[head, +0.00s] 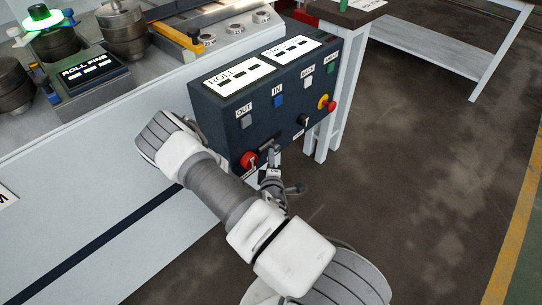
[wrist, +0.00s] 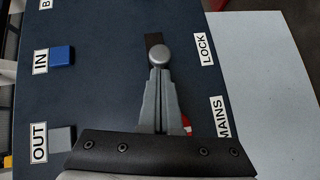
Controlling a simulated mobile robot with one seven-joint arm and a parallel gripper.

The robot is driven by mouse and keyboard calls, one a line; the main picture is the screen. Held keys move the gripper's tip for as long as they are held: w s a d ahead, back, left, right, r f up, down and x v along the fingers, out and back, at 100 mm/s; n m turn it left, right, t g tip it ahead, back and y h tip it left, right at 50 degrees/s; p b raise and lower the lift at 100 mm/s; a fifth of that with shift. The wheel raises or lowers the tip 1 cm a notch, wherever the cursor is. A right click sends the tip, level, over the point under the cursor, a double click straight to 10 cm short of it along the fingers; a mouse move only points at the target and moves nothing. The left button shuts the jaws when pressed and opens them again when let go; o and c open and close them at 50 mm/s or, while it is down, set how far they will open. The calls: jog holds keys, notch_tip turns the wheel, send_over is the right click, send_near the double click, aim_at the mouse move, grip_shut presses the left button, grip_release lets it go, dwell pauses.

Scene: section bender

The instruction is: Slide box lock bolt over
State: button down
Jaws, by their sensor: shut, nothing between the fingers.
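The dark blue control box (head: 228,103) stands at the end of the white machine in the head view. In the wrist view its lock bolt shows as a round grey knob (wrist: 159,56), with a dark slot (wrist: 153,40) running beyond it, beside the LOCK label (wrist: 204,49). My gripper (wrist: 159,73) is shut and empty, its fingertips right at the near side of the knob. I cannot tell whether they touch it. In the head view my gripper (head: 272,158) is at the lower front of the box, and my arm partly hides this area.
A red mains knob (head: 249,160) sits left of my gripper and is mostly hidden by it in the wrist view. A blue IN button (wrist: 62,55) and a grey OUT button (wrist: 62,135) lie to the left there. A red-and-yellow switch (head: 326,102) is at the box's right end.

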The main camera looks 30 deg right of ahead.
aim_at(278, 147)
jog(key=shift+d, duration=0.1)
jog(key=d, duration=0.1)
jog(key=w+d, duration=0.1)
jog(key=d, duration=0.1)
jog(key=shift+w, duration=0.1)
jog(key=shift+d, duration=0.15)
jog(key=shift+r, duration=0.1)
